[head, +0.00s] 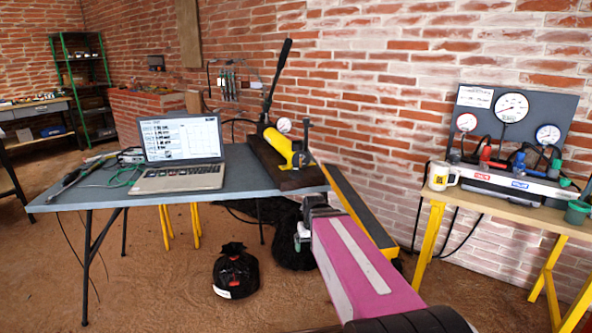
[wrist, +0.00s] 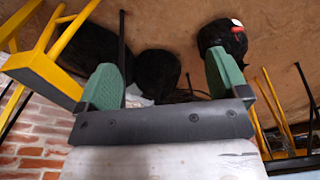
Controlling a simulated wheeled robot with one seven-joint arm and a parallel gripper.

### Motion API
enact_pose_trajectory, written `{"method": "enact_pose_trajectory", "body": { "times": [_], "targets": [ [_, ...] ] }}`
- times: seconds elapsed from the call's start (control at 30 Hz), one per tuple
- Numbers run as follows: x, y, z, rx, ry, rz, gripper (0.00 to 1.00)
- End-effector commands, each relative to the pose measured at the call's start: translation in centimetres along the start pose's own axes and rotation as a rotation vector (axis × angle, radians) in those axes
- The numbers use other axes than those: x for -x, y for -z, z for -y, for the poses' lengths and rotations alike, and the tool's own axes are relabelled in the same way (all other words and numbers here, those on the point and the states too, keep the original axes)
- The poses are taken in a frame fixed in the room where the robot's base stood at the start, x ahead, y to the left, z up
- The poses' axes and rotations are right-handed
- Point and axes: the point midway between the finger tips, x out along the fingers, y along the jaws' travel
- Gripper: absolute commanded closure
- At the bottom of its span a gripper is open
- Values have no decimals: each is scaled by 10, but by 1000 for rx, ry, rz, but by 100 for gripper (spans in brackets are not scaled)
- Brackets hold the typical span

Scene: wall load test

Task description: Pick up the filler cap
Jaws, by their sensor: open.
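I cannot make out the filler cap for certain in either view. A yellow hand pump (head: 280,146) with a long black lever (head: 278,78) stands on a dark base at the right end of the grey table (head: 105,190). Any cap on it is too small to tell. My gripper (head: 301,236) is below and in front of the table's right end, apart from the pump. In the wrist view my gripper (wrist: 165,78) has its two green fingers wide apart with nothing between them; the floor and dark bags show beyond.
A laptop (head: 182,150) stands on the table, left of the pump. A black bag (head: 236,274) lies on the floor. A yellow-edged beam (head: 358,208) runs right of my gripper. At right, a wooden bench (head: 500,207) holds a gauge panel (head: 512,125) and a mug (head: 440,175).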

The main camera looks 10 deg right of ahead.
Motion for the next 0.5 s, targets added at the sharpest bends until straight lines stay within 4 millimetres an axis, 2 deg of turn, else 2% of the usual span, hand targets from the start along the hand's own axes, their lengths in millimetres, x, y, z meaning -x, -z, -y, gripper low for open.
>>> {"method": "enact_pose_trajectory", "body": {
  "times": [0.03,0.1,0.37,0.5],
  "targets": [
    [14,21,-1,16,5,-21,7],
    [32,41,-1,39,13,-44,7],
    [110,109,-3,132,35,-131,7],
    [158,142,-3,184,43,-180,7]
  ]
}}
